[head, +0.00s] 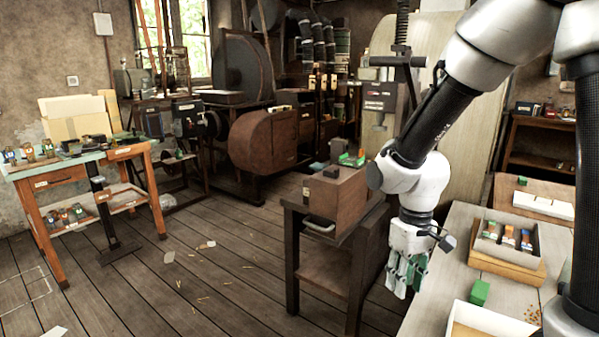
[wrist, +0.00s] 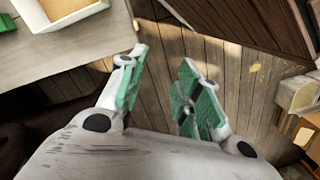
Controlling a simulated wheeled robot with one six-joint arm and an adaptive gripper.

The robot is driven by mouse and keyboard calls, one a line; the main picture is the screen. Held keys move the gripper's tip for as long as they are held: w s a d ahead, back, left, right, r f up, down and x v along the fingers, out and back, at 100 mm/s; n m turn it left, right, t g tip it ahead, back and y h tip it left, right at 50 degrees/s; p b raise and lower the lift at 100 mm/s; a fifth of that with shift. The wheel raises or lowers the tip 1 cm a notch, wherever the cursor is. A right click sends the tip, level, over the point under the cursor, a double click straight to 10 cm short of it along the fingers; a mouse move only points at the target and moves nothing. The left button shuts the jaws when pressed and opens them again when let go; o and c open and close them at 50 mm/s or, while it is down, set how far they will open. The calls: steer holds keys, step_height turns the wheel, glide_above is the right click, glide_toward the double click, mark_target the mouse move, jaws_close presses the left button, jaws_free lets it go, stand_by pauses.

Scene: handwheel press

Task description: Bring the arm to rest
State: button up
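My gripper (head: 405,272) hangs pointing down at the left edge of the light workbench (head: 429,314) in the head view. In the wrist view its two green-padded fingers (wrist: 160,88) stand apart with only floorboards showing between them. The gripper is open and empty. My arm comes down from the upper right, with its elbow bent and the forearm slanting to the lower left. The handwheel press (head: 402,60) stands behind the forearm, partly hidden by it.
A dark wooden stand (head: 318,262) is close left of my gripper. The bench holds a green block (head: 479,292), a white tray (head: 480,322) and a tray of small parts (head: 490,248). Another workbench (head: 60,178) stands at far left. The plank floor (head: 200,290) between is mostly clear.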

steer(key=s+d+r+m+t, duration=0.2)
steer(key=s+d+r, duration=0.3)
steer(key=r, duration=0.4)
steer(key=s+d+r+m+t, duration=0.2)
steer(key=s+d+r, duration=0.3)
steer(key=d+r, duration=0.3)
steer(key=shift+s+d+r+t, duration=0.3)
steer(key=shift+r+t, duration=0.5)
steer(key=shift+r, duration=0.15)
